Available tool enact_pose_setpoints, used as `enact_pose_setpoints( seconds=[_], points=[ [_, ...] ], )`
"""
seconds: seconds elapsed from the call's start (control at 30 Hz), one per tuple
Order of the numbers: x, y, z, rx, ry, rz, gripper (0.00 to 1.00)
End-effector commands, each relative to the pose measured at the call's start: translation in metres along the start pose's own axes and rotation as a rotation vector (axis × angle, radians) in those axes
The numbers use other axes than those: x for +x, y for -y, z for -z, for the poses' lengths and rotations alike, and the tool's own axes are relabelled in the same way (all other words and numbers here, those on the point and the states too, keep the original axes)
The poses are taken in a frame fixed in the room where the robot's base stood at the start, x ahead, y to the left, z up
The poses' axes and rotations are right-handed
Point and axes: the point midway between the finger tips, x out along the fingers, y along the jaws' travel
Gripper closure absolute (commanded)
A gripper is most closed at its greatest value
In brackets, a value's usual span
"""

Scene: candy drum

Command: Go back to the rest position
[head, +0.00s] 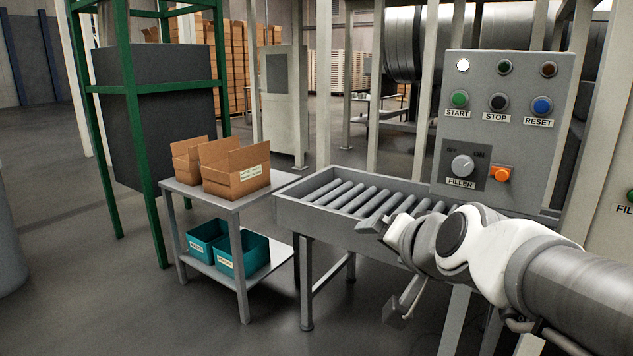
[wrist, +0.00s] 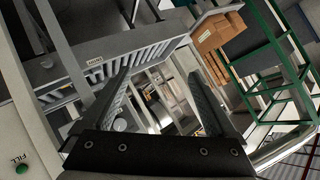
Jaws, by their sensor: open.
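My gripper (wrist: 160,76) is open in the wrist view, its two dark fingers spread wide with nothing between them. In the head view my arm reaches in from the right edge, and its end is in front of the roller conveyor (head: 287,207). The arm hides part of the rollers and the conveyor's right side. The control panel (head: 476,154) stands behind and above the arm. It carries START, STOP and RESET buttons, a FILLER knob (head: 462,165) and an orange switch (head: 501,174) beside it. One lamp (head: 463,66) at its top left is lit white.
A grey two-shelf table (head: 193,190) left of the conveyor holds open cardboard boxes (head: 240,171) on top and teal bins (head: 243,253) below. A green frame (head: 148,190) with a dark hopper stands behind it. The front left floor (head: 110,300) is clear.

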Motion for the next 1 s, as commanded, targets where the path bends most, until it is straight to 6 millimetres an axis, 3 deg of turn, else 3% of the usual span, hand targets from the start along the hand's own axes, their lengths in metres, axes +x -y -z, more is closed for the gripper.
enact_pose_setpoints(
  seconds=[0.2,0.4,0.5,1.0],
  points=[
    [-0.054,-0.052,-0.076,-0.345,0.273,-0.139,0.08],
    [-0.11,-0.114,-0.121,-0.586,0.497,-0.314,0.08],
    [-0.124,-0.089,-0.094,-0.574,0.49,-0.303,0.08],
    [-0.181,-0.023,-0.018,-0.57,0.488,-0.3,0.08]
  ],
)
